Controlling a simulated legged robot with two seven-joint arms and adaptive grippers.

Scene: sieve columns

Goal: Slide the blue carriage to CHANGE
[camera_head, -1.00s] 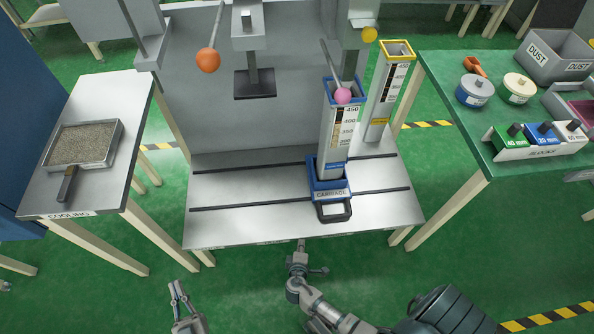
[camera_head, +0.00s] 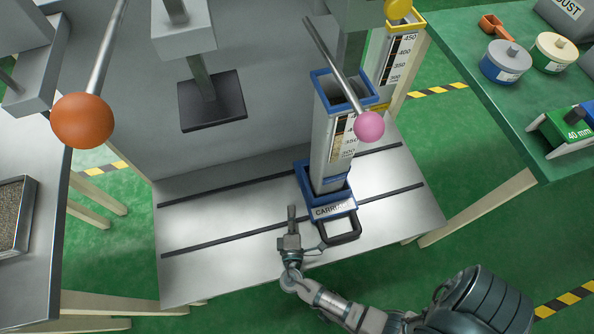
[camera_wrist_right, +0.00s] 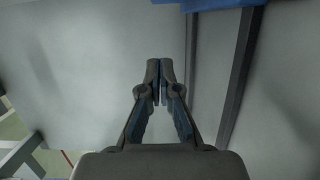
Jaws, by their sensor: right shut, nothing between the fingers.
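The blue carriage (camera_head: 310,183) sits on the two dark rails of the metal table, right of its middle, under a tall hopper column with a blue rim (camera_head: 330,130). Its label reads "CARRI…", and a dark loop handle (camera_head: 352,238) sticks out at its front. My right gripper (camera_head: 291,210) is shut and empty, just left of the carriage's front and handle. I cannot tell whether it touches. In the wrist view the shut fingers (camera_wrist_right: 160,82) are over bare table, with a blue edge (camera_wrist_right: 285,8) at the top. No CHANGE marking is legible. My left gripper is out of view.
The rail table (camera_head: 215,270) is clear left of the carriage. A yellow-rimmed column (camera_head: 400,55) stands behind right. Levers with an orange ball (camera_head: 83,120) and a pink ball (camera_head: 369,127) hang above. A green table (camera_head: 500,100) holds tins at right.

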